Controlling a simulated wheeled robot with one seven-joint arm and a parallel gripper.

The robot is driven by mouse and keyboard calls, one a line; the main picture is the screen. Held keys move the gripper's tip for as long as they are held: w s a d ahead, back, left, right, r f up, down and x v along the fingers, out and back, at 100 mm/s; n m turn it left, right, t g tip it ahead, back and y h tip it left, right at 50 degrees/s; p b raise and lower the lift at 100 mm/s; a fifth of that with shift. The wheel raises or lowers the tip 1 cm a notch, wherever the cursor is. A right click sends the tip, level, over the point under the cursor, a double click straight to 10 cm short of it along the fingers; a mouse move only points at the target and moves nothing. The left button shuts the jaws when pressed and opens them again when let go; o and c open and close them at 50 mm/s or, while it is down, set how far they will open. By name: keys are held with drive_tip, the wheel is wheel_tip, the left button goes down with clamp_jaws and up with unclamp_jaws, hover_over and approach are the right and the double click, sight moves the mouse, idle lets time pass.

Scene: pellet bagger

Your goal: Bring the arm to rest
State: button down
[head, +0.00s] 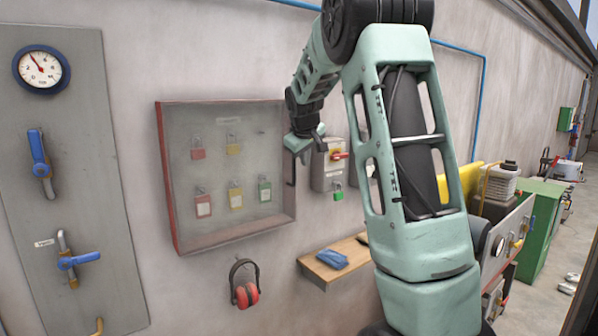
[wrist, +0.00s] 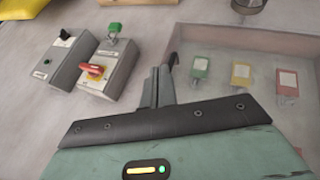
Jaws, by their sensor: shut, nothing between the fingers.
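My gripper (head: 318,137) is raised in front of the wall, at the right edge of the padlock cabinet (head: 166,185) in the head view. In the wrist view its fingers (wrist: 157,86) are shut with nothing between them, beside the cabinet's dark handle (wrist: 173,61). My arm comes up from the lower right, bends at the top and reaches down to the wall. The cabinet's clear front covers several tagged padlocks in red, yellow and green. Just right of my gripper is a grey switch box with a red and yellow rotary switch (head: 339,156). A green padlock (head: 338,191) hangs below it.
A small wooden shelf (head: 322,273) with a blue cloth (head: 332,259) juts out below. Red ear defenders (head: 246,294) hang on the wall. A panel at left carries a gauge (head: 41,69) and blue-handled valves (head: 40,165). A green cabinet (head: 540,225) stands at right.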

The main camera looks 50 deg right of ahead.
drive_tip(key=s+r, duration=0.2)
drive_tip(key=s+r+b, duration=0.1)
drive_tip(key=shift+a+r, duration=0.25)
drive_tip(key=shift+r, duration=0.15)
